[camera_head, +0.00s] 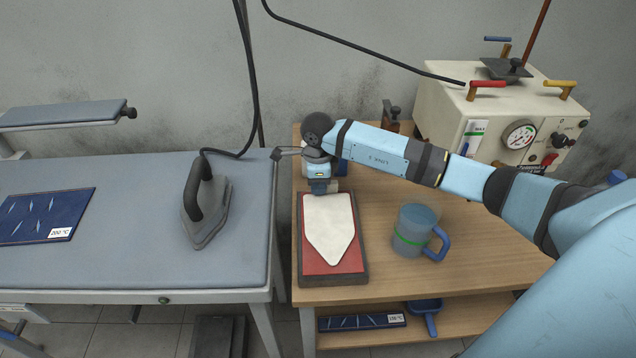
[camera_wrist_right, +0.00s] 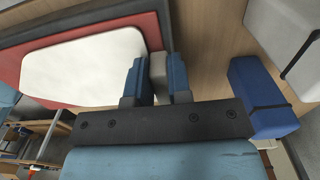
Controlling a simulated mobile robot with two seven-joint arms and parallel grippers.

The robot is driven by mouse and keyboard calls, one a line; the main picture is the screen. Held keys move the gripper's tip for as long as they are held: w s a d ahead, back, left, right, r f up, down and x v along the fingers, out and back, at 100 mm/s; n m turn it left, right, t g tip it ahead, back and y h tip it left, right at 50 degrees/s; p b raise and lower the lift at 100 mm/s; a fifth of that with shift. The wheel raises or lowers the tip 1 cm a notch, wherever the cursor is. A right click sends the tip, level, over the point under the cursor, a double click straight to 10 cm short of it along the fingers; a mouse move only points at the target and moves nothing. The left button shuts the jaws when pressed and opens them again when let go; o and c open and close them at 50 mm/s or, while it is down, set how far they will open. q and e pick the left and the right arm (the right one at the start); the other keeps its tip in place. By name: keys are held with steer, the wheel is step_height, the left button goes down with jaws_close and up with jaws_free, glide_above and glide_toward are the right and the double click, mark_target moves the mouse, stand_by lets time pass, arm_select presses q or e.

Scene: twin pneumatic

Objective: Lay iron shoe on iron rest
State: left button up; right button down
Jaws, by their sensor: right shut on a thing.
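The iron shoe (camera_head: 328,228) is a white, flat, iron-shaped plate with its tip toward the front. It lies over the iron rest (camera_head: 315,263), a red pad with a dark border on the wooden table. Red shows on both sides of the shoe and past its tip; I cannot tell whether the shoe touches the pad. My right gripper (camera_head: 322,187) is at the back end of the shoe. In the right wrist view its blue fingers (camera_wrist_right: 157,80) are shut on the shoe's grey rear tab. The white shoe (camera_wrist_right: 85,68) also shows there. My left gripper is not in view.
A grey iron (camera_head: 208,208) with a cable stands on the ironing board to the left. A mug (camera_head: 413,230) stands right of the rest. A cream steam unit (camera_head: 520,120) is at the back right. A blue block (camera_wrist_right: 258,97) stands near the right gripper.

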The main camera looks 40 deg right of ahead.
steer(key=shift+f, duration=0.15)
steer(key=c, duration=1.1)
jaws_free()
steer(key=shift+o, duration=0.2)
steer(key=shift+r, duration=0.4)
step_height(320, 180, up, 12)
steer(key=shift+f, duration=0.15)
